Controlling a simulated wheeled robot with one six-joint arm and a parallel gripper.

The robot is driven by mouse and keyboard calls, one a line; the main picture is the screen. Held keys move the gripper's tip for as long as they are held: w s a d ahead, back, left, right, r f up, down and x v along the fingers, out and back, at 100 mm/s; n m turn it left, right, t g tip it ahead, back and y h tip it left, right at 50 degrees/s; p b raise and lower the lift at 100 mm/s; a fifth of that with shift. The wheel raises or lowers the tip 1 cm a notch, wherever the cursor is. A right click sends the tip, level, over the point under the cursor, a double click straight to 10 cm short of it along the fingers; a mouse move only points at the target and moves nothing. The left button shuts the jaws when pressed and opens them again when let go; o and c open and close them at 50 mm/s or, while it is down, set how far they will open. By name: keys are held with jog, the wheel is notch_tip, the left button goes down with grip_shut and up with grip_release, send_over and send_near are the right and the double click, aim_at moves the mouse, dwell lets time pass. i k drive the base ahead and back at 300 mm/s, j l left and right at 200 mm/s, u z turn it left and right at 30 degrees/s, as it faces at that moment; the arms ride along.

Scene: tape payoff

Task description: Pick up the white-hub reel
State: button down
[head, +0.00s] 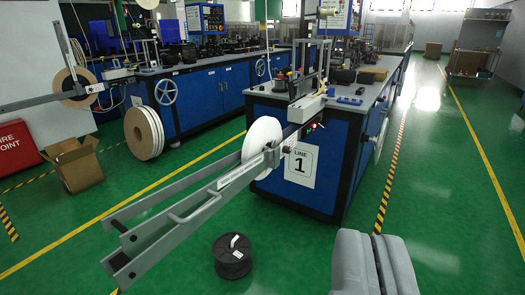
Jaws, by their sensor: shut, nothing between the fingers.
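A black reel (232,262) lies flat on the green floor at the lower middle, with a small white patch on its top. I cannot tell whether this patch is its hub. A white reel (261,136) sits upright on the grey payoff arm of the Line 1 machine, partly hidden by the arm's rail. Its hub is hidden. My gripper (375,238) is at the bottom right, shut and empty, to the right of the black reel and apart from it.
The long grey payoff arm (185,205) juts out over the floor from the blue Line 1 machine (345,150). A striped-edge large reel (144,133) leans by another machine at left. An open cardboard box (76,165) stands further left.

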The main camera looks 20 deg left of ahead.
aim_at(265, 130)
jog(key=u, duration=2.65)
jog(key=l+z, duration=0.2)
jog(key=z, duration=0.15)
jog(key=l+z, duration=0.2)
jog(key=z, duration=0.15)
jog(key=l+z, duration=0.15)
jog(key=z, duration=0.2)
jog(key=i+l+z, duration=0.1)
jog(key=l, duration=0.3)
jog(key=i+l, duration=0.15)
jog(key=l, duration=0.2)
jog(key=i+l+z, duration=0.15)
jog(key=l, duration=0.2)
jog(key=i+l+z, duration=0.1)
jog(key=l, duration=0.25)
jog(key=i+l, duration=0.2)
jog(key=l, duration=0.15)
jog(key=z, duration=0.05)
